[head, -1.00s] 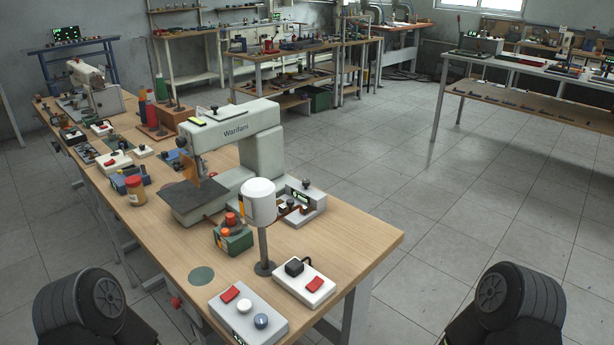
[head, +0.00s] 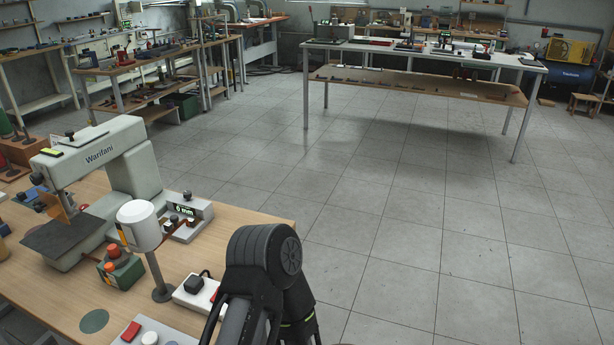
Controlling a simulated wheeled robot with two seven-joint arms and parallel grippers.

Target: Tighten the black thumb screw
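A white machine with the name Warifani (head: 135,165) stands on the wooden workbench (head: 240,222) at the left. A small black knob (head: 70,134) sits on top of its arm. A grey-white unit (head: 195,215) beside it has a lit display reading about "6 mm" and a small dark knob (head: 187,195) on top. I cannot tell which knob is the black thumb screw. Part of my own arm covers the bench's front right area. Neither gripper's fingers show.
A white lamp-like post (head: 140,225), a green box with orange-red buttons (head: 120,270) and a white box with a black knob (head: 195,288) crowd the bench's near end. Open tiled floor (head: 400,240) lies to the right. A long white-topped table (head: 420,58) stands beyond.

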